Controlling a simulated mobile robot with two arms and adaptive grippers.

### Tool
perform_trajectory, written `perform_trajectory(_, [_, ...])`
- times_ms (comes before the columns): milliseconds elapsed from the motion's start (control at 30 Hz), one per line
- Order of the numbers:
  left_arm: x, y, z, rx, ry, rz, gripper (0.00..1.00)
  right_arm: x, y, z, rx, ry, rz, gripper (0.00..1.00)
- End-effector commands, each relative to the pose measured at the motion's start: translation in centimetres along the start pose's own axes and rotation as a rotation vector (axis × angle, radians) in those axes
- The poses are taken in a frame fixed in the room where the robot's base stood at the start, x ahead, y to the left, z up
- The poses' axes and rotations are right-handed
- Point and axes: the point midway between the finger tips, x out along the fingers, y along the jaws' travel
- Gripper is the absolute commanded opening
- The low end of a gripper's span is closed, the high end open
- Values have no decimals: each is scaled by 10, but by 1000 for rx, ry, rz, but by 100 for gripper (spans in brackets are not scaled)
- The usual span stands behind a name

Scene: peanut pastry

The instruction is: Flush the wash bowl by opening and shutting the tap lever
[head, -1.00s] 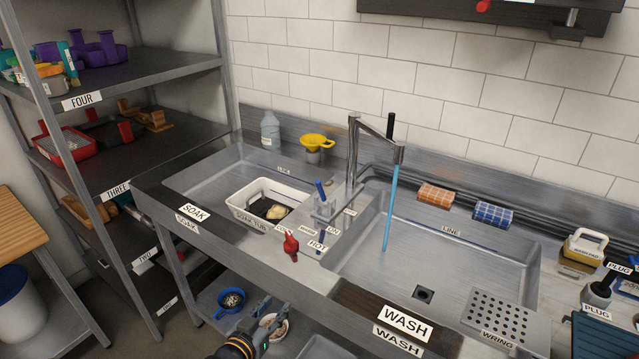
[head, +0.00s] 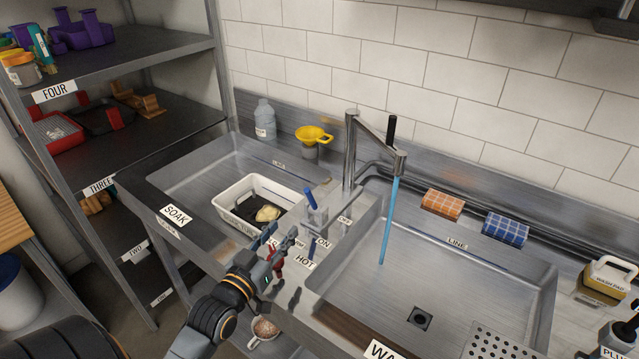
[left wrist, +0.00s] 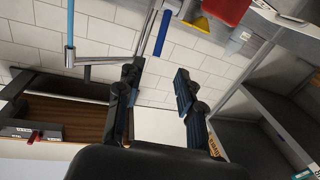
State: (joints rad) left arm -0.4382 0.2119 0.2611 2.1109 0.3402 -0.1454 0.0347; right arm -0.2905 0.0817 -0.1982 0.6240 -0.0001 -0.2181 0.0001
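The tap (head: 350,150) stands between the two basins, and a blue water stream (head: 389,220) runs from its spout into the wash bowl (head: 350,275). A blue lever (head: 310,199) stands tilted on a block by the ON and OFF labels. A blue lever also shows in the left wrist view (left wrist: 163,33), beyond the fingertips. My left gripper (head: 279,238) is over the ledge in front of the lever, apart from it. In the left wrist view its fingers (left wrist: 157,80) are spread and empty. My right gripper is out of view.
A red handle (head: 277,258) is partly hidden behind my left gripper, near the HOT label. The white soak tub (head: 228,213) sits in the left basin. A drain (head: 420,318) and orange and blue sponges (head: 442,204) are to the right.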

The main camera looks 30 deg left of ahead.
Motion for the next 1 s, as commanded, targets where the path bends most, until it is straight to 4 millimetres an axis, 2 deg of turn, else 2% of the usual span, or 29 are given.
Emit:
perform_trajectory(167, [6,0,-1,0,0,0,37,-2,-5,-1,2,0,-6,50])
perform_trajectory(267, [17,0,-2,0,1,0,37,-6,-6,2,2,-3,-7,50])
perform_trajectory(533, [69,0,-3,-1,1,-1,37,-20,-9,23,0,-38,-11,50])
perform_trajectory(667, [95,0,-3,0,1,-1,37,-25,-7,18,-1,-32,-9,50])
perform_trajectory(800, [118,0,-2,1,0,-1,37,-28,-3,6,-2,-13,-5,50])
perform_trajectory(1000, [135,0,0,0,0,-1,37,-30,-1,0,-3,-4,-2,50])
